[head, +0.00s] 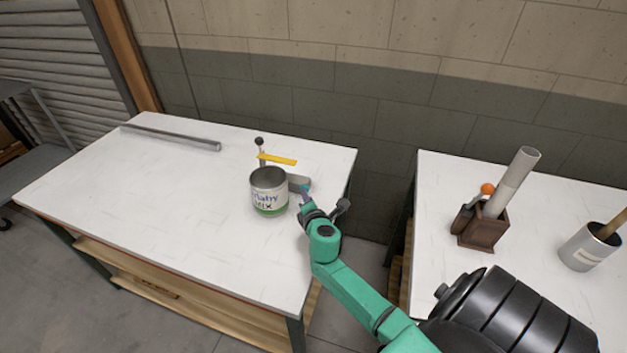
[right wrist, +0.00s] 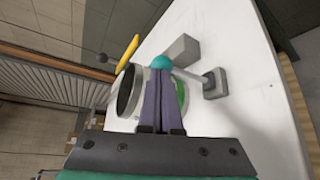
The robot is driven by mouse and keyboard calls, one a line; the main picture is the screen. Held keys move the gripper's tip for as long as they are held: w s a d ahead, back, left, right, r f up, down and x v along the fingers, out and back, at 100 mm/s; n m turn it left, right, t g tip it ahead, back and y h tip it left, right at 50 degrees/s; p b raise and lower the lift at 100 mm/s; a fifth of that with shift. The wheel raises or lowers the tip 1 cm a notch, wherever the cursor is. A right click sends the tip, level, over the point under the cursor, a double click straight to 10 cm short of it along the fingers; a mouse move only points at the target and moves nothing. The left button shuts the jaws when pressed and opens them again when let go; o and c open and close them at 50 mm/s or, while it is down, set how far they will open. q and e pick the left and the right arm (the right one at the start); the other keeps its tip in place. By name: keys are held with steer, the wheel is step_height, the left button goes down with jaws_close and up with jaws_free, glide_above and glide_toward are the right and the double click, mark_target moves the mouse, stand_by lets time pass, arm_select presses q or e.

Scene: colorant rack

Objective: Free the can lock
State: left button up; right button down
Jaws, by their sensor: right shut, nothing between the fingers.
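An open metal can (head: 268,192) with a white and green label stands upright on the left white table. A yellow bar (head: 278,159) lies level behind its rim, by a thin post with a black knob (head: 259,141). A grey block (head: 299,181) sits at the can's right. Which of these parts is the lock is unclear. My right gripper (head: 306,192) is shut and empty at the can's right side, close to the block. In the right wrist view its purple fingers (right wrist: 160,100) overlap the can (right wrist: 125,90); contact is unclear. My left gripper is not in view.
A grey bar (head: 170,137) lies at the table's back left. The left table's front is clear. Across a gap, the right table holds a brown holder (head: 482,228) with a grey tube (head: 512,180), and a metal can (head: 588,250) with a wooden stick.

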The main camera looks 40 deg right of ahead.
arm_select(q)
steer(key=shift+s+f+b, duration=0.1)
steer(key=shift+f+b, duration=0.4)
steer(key=shift+b, duration=0.7)
arm_select(e)
steer(key=w, duration=0.1)
steer(key=w+a, duration=0.2)
steer(key=shift+w+a+f, duration=0.15)
steer(key=shift+w+f, duration=0.1)
steer(key=shift+f, duration=0.05)
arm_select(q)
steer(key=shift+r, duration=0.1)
arm_select(e)
steer(key=shift+r, duration=0.1)
